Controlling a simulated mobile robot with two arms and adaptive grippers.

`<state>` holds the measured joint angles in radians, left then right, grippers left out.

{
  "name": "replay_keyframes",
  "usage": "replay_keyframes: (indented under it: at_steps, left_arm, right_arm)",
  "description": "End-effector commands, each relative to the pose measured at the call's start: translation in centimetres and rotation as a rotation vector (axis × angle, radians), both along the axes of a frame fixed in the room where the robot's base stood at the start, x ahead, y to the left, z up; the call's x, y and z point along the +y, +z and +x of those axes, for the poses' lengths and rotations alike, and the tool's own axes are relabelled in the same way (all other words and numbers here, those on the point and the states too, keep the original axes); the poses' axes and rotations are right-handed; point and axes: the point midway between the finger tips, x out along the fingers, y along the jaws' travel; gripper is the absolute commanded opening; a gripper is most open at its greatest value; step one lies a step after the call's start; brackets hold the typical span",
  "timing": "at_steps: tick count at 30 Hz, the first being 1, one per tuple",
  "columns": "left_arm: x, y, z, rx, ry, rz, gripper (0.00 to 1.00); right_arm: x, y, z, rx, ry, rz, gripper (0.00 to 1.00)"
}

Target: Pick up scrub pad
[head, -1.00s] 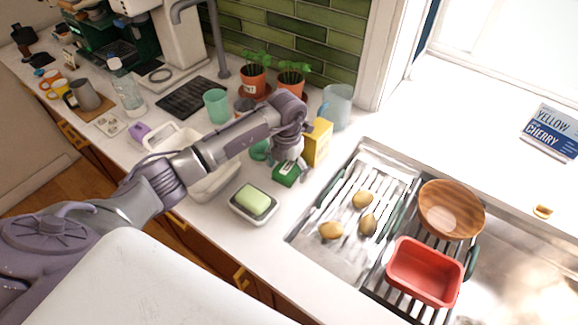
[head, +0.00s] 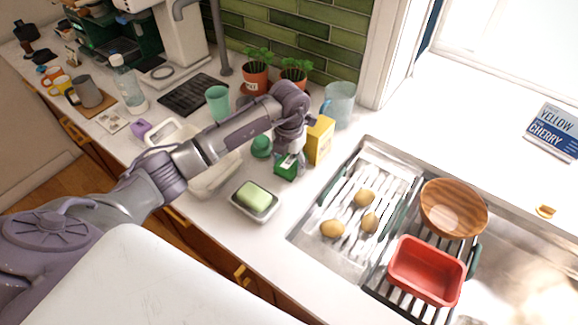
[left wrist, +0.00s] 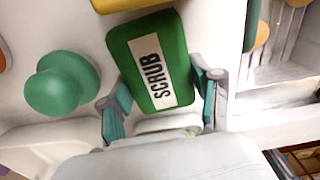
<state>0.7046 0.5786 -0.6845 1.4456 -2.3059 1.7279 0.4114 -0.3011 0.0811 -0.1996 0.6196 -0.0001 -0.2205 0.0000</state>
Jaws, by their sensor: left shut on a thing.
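The scrub pad (head: 286,168) is a green block with a white label, next to the yellow box on the counter in the head view. In the left wrist view the pad (left wrist: 152,62) shows the word SCRUB on its label. My left gripper (head: 289,152) reaches down over the pad from above. In the left wrist view the left gripper (left wrist: 163,98) has one finger on each side of the pad and is shut on it. Whether the pad's underside touches the counter is unclear. My right gripper is not in view.
A yellow box (head: 319,140) stands right behind the pad. A green knobbed object (head: 261,146) is to its left, and a soap dish (head: 254,212) with green soap (head: 252,195) is in front. The sink rack (head: 340,262) with three yellowish fruits, a wooden bowl (head: 453,207) and a red tub (head: 426,271) lie right.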

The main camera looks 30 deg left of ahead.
Motion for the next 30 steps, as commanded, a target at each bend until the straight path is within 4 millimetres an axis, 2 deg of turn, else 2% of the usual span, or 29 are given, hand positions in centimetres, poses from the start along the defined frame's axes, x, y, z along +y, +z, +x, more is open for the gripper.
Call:
replay_keyframes:
  at_steps: [5, 15, 19, 21, 25, 30]
  left_arm:
    - [0.1, 2.6, 0.1, -0.006, 0.0, 0.002, 0.32]
    - [0.1, 9.4, 0.1, -0.006, 0.0, 0.002, 0.32]
    - [0.0, 11.8, 0.1, -0.005, 0.0, 0.001, 0.32]
    - [0.1, 13.2, 0.1, -0.005, 0.0, 0.004, 0.32]
    - [0.1, 15.0, 0.0, -0.003, 0.001, 0.003, 0.32]
    - [0.1, 16.3, 0.0, -0.001, 0.001, 0.002, 0.32]
  right_arm:
    - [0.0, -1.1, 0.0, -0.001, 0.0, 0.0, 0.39]
    - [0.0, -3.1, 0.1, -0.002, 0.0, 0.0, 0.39]
    - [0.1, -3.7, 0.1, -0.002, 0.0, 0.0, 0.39]
    - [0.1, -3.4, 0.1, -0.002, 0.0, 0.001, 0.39]
    - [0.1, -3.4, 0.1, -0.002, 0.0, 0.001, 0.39]
    - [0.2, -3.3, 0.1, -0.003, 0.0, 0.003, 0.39]
